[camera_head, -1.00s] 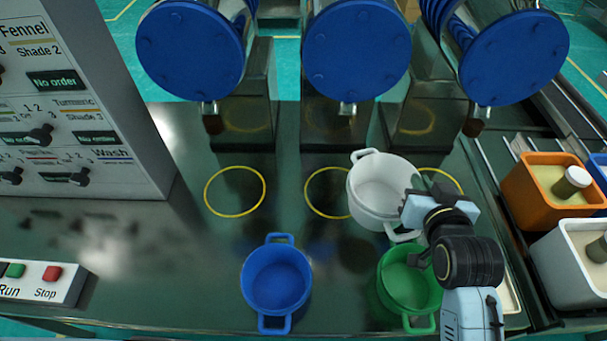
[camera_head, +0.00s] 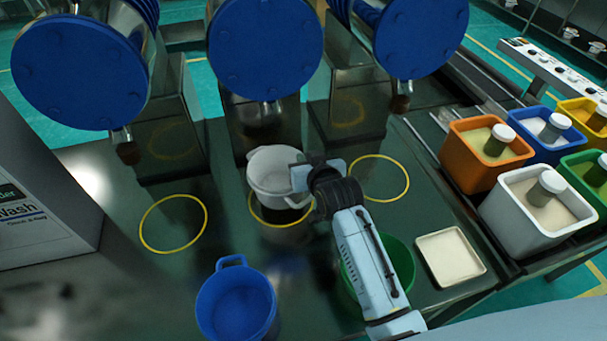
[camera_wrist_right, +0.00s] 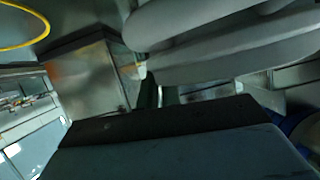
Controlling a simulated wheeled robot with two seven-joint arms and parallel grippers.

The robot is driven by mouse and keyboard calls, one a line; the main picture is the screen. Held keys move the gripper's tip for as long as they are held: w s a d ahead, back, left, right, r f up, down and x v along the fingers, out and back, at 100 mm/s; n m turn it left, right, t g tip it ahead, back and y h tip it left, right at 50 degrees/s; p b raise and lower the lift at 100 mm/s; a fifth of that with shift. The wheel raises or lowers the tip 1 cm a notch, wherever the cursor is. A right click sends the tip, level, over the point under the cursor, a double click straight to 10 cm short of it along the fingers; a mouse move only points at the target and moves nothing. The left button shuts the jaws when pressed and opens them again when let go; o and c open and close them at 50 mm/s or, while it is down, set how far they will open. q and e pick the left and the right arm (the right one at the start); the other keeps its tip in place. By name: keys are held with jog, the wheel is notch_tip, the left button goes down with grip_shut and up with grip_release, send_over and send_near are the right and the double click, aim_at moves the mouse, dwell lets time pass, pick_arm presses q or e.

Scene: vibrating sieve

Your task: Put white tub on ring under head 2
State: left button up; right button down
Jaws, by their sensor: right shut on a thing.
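The white tub (camera_head: 268,172) is upright at the middle yellow ring (camera_head: 283,222), under the middle blue head (camera_head: 265,50). It covers the ring's far part, and the near arc shows in front. Whether the tub touches the table is hard to tell. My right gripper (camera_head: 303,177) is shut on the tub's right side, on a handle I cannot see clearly. In the right wrist view, a pale curved shape (camera_wrist_right: 220,45), likely the tub, fills the top right. My left gripper is not in view.
Empty yellow rings lie to the left (camera_head: 174,223) and right (camera_head: 379,178). A blue tub (camera_head: 236,305) and a green tub (camera_head: 402,262) stand in front, the green partly behind my arm. A cream tray (camera_head: 450,257) and coloured bins (camera_head: 485,155) are at right.

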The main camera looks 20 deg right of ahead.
notch_tip(320, 180, down, 3)
jog(key=shift+f+b, duration=0.2)
jog(key=shift+b, duration=0.25)
jog(key=shift+f, duration=0.2)
jog(key=c, duration=1.6)
grip_release()
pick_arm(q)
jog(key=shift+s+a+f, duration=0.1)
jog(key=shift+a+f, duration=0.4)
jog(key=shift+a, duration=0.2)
pick_arm(e)
jog(key=shift+r, duration=0.1)
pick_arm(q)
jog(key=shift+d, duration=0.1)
